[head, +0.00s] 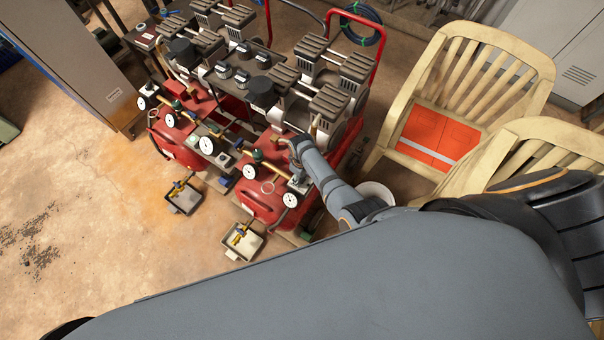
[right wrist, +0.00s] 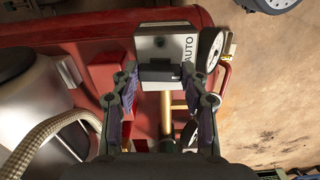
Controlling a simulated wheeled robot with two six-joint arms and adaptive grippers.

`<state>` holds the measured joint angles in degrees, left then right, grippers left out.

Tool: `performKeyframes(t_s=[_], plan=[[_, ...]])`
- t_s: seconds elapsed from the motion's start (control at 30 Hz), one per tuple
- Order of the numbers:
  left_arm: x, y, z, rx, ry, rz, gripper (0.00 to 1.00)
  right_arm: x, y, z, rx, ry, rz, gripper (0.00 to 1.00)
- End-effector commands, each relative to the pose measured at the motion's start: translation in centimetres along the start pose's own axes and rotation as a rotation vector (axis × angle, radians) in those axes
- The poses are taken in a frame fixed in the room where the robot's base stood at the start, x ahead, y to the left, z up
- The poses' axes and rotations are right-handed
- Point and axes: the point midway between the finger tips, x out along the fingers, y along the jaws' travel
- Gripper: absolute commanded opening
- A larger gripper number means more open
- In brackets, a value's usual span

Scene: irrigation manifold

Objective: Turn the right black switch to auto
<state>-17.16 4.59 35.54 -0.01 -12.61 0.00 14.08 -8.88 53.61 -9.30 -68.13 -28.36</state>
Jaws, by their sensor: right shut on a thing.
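The right black switch (right wrist: 160,73) shows in the right wrist view as a dark bar across a pale grey switch box (right wrist: 158,45). The word AUTO is printed sideways on the box, near its right edge. My right gripper (right wrist: 159,76) has one finger at each end of the bar and is shut on it. In the head view my right gripper (head: 297,160) reaches down to the front of the right red compressor (head: 262,200). The switch itself is hidden or too small to make out there. My left gripper is not in view.
White-faced gauges (head: 290,200) stand close around the switch box, and one gauge (right wrist: 209,50) is just right of it in the wrist view. A braided hose (right wrist: 55,135) curves at lower left. Cream chairs (head: 480,75) stand to the right. The floor (head: 90,200) at left is mostly clear.

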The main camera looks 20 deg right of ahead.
Motion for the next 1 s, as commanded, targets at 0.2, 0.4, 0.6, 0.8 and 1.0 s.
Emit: performKeyframes(t_s=[0.2, 0.4, 0.6, 0.8, 1.0], plan=[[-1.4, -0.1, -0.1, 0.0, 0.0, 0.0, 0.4, -0.2, 0.0, 0.0, -0.201, 0.0, 0.0, 0.14], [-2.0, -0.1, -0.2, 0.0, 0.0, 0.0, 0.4, -0.2, 0.0, -0.1, -0.365, 0.0, -0.001, 0.14], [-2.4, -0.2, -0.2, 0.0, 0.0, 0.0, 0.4, -0.1, 0.1, -0.1, -0.489, 0.001, -0.001, 0.14], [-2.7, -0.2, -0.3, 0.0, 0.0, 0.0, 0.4, 0.0, 0.0, -0.1, -0.566, 0.002, -0.001, 0.14], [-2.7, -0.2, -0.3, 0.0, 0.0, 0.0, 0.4, 0.0, 0.0, -0.1, -0.601, 0.002, -0.001, 0.14]])
